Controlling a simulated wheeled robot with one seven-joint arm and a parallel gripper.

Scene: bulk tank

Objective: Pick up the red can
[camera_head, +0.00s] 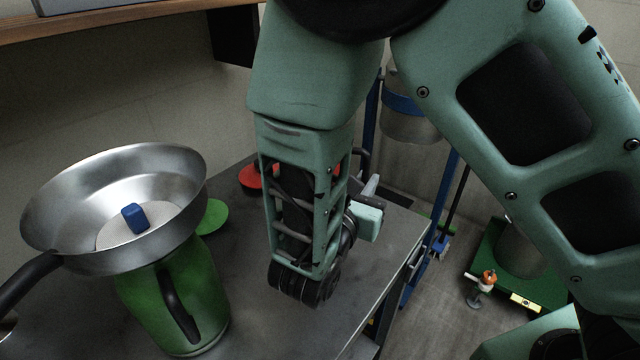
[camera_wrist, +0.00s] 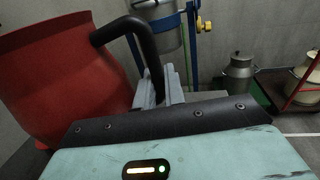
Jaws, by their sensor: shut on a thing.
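The red can (camera_wrist: 62,75) fills the left of the wrist view, looking tilted there, with a black handle (camera_wrist: 128,28) curving out from its side. My gripper (camera_wrist: 160,88) is shut on the handle, whose lower end runs between the grey fingers. In the head view my gripper (camera_head: 371,188) is partly hidden behind my arm, over the right part of the table. My arm also hides most of the can there. A red patch (camera_head: 252,178) shows left of my arm; I cannot tell whether it is the can or a lid. The can's base is hidden.
A blue frame (camera_head: 408,275) stands beyond the table's right edge. Metal churns (camera_wrist: 240,75) stand farther off.

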